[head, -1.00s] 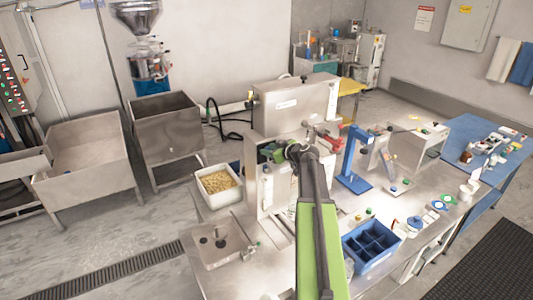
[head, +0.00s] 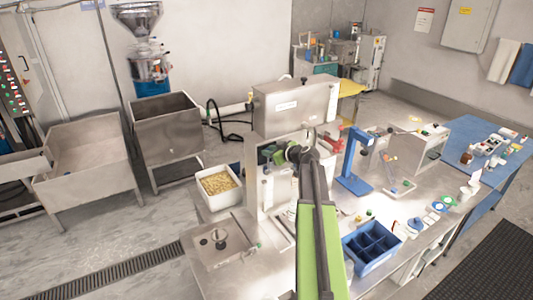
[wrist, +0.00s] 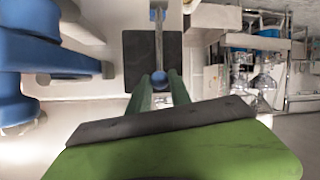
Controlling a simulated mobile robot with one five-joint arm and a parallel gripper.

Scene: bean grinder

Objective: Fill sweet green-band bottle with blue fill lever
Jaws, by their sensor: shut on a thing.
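In the wrist view, the two green fingers of my gripper (wrist: 160,84) are closed around a small blue ball knob (wrist: 160,76). The knob is at the end of a thin grey rod that runs up the picture in front of a dark plate (wrist: 138,48); this looks like the blue fill lever. Clear bottles (wrist: 264,86) stand at the right, blurred; I cannot make out a green band on any of them.
A large blue part (wrist: 40,55) is close at the left in the wrist view. In the head view, a blue stand (head: 352,165) and a blue divided crate (head: 350,262) are right of my arm. A white bin of beans (head: 208,201) is left of the machine.

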